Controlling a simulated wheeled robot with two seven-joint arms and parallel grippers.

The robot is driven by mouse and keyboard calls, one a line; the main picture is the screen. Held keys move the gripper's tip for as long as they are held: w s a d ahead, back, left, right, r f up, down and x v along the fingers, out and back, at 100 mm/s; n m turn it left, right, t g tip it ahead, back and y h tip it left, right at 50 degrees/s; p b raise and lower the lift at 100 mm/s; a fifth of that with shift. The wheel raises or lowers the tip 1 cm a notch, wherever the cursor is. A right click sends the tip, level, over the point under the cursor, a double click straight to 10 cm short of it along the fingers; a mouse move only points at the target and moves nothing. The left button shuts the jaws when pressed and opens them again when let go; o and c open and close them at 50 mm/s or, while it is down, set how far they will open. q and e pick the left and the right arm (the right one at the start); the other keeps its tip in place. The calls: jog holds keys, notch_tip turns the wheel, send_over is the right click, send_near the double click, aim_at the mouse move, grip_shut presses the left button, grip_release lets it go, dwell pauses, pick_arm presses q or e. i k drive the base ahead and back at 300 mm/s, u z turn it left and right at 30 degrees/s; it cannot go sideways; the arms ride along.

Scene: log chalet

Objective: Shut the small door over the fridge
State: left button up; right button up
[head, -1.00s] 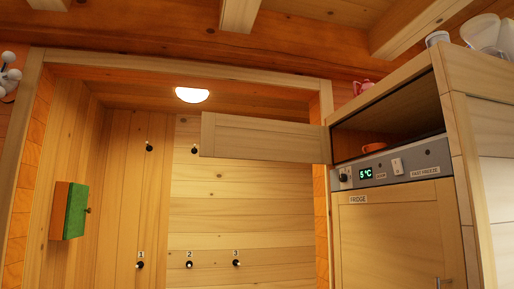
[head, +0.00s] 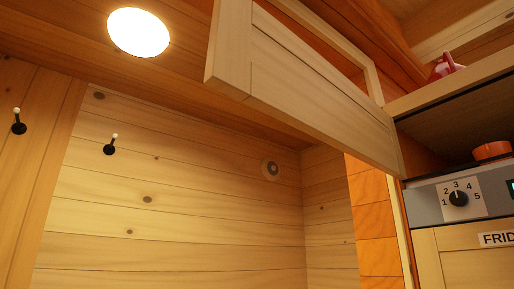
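The small door (head: 310,82) over the fridge stands wide open in the head view. It is a pale wooden panel that reaches out to the left from the compartment's left edge. The open compartment (head: 460,135) at the right is dark inside and holds an orange item (head: 491,151). The fridge (head: 465,262) below it is shut, with part of its label showing. Neither of my grippers is in view.
A control panel (head: 480,202) with a numbered knob sits between compartment and fridge. A red-pink object (head: 446,66) stands on top of the cabinet. A lit round lamp (head: 138,32) is on the ceiling. Black hooks (head: 110,145) are on the wooden walls.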

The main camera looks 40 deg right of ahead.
aim_at(254, 59)
jog(key=i, duration=1.6)
jog(key=z, duration=3.7)
